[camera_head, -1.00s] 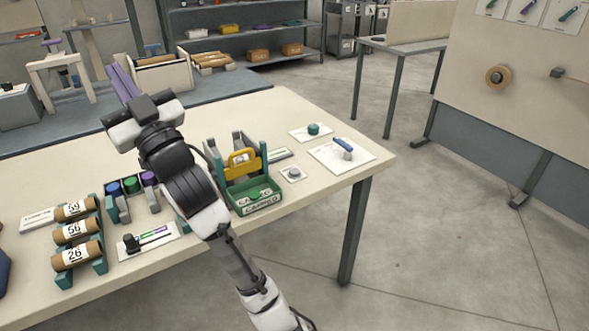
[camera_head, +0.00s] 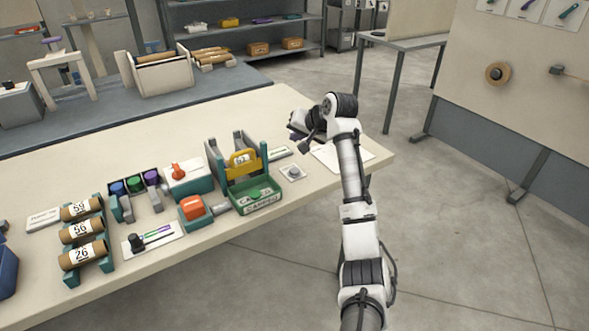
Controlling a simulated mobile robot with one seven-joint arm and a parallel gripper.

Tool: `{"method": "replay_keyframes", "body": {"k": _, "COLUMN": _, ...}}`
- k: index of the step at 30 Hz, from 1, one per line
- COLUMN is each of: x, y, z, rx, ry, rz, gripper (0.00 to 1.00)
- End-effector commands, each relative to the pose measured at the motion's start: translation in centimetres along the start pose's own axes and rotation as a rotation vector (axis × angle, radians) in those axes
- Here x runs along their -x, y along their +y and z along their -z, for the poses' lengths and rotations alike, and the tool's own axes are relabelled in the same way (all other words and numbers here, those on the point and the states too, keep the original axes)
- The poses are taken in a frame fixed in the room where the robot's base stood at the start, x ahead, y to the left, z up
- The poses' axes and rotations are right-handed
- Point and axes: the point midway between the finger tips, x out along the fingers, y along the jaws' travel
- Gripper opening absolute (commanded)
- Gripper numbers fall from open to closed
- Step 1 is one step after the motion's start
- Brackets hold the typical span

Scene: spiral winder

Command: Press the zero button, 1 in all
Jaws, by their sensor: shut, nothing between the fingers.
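A small grey round button (camera_head: 293,172) sits on a white square plate near the table's front edge, right of the green tray. No label on it is readable, so I cannot tell for certain that it is the zero button. My gripper (camera_head: 293,137) is above the table's right part, beyond the grey button. The gripper appears apart from the grey button. My arm and gripper hide the teal knob and the blue-handled piece at the table's right end.
An orange-topped block (camera_head: 192,208), a white box with a red knob (camera_head: 178,172) and numbered cardboard rolls (camera_head: 82,232) lie further left. The back middle of the table is clear.

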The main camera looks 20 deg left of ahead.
Motion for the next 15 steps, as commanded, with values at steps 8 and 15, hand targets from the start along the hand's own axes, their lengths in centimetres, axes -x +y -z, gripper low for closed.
{"method": "replay_keyframes", "body": {"k": 8, "x": -0.03, "y": -0.02, "z": -0.02, "rx": 0.001, "ry": 0.001, "rz": 0.000, "gripper": 0.00}}
{"method": "replay_keyframes", "body": {"k": 15, "x": -0.77, "y": 0.53, "z": -0.54, "rx": 0.002, "ry": 0.002, "rz": 0.000, "gripper": 0.00}}
